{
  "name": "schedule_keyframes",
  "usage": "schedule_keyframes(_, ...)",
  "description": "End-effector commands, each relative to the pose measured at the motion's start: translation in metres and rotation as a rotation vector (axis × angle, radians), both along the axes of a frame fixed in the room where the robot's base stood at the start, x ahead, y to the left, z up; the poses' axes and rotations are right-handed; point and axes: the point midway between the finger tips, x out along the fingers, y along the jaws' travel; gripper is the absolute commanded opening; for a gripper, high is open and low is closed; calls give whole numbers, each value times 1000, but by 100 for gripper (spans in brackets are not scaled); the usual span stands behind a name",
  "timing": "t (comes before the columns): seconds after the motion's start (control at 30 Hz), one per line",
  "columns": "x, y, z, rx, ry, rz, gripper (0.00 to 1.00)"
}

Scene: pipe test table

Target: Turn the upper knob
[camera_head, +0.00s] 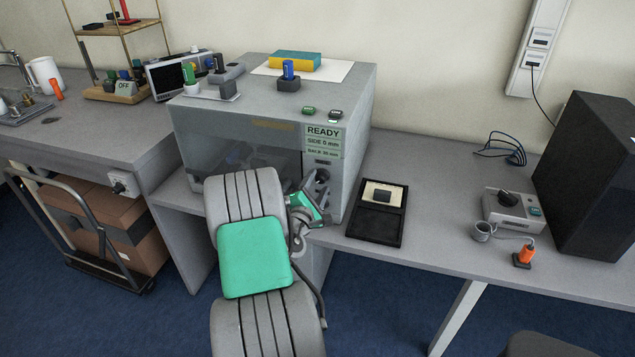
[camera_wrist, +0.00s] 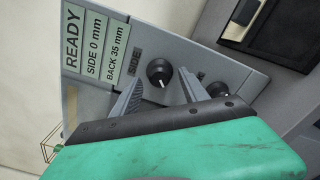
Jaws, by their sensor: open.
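The upper knob (camera_wrist: 159,72) is round and dark with a light mark, on the grey front panel beside the SIDE label. In the wrist view my gripper (camera_wrist: 163,82) is open, with one finger on each side of this knob in the picture. I cannot tell whether the fingertips reach past its face; no contact shows. A second, lower knob (camera_wrist: 217,89) sits just outside the right-hand finger. In the head view my gripper (camera_head: 319,186) is close to the machine's front right edge and mostly covers the knobs. The display (camera_wrist: 95,43) reads READY, SIDE 0 mm, BACK 35 mm.
The grey machine (camera_head: 205,120) has a glazed front and items on top. A black tray (camera_head: 376,218) lies right of it. Farther right are a control box (camera_head: 513,212), an orange plug (camera_head: 524,256) and a black cabinet (camera_head: 592,180). Bare tabletop lies between.

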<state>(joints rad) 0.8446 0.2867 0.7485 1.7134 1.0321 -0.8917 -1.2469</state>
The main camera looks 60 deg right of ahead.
Motion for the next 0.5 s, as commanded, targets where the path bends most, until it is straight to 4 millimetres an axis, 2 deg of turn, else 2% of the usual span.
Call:
schedule_keyframes(0.1, 0, -6, 0, -1, 0, -1, 52)
schedule_keyframes(0.3, 1, -6, 0, 0, -1, 0, 51)
schedule_keyframes(0.5, 1, -6, 0, 0, -1, 0, 35)
